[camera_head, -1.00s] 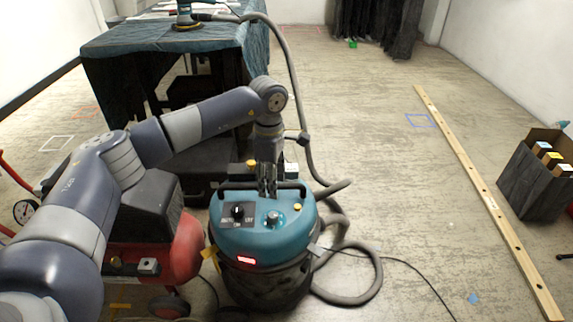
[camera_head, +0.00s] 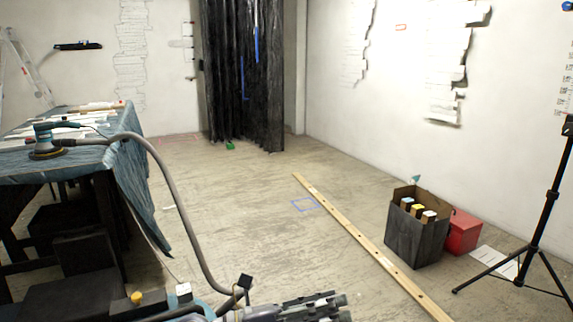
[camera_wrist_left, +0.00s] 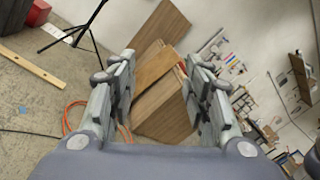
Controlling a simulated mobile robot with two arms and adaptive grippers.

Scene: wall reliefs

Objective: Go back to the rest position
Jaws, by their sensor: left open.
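My left gripper (camera_head: 318,308) shows at the bottom edge of the head view, its fingers pointing right. In the left wrist view my left gripper (camera_wrist_left: 158,75) has its two grey fingers spread apart, with nothing between them. Brown wooden boards (camera_wrist_left: 160,105) show beyond the fingers, at a distance. The rest of my left arm is mostly out of the head view. My right gripper is not seen in either view.
A cloth-covered table (camera_head: 135,180) with a sander (camera_head: 48,140) stands at left, and a hose (camera_head: 180,205) runs down from it. A long wooden beam (camera_head: 355,232) lies on the floor. A dark box (camera_head: 415,240) and tripod (camera_head: 540,215) stand right.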

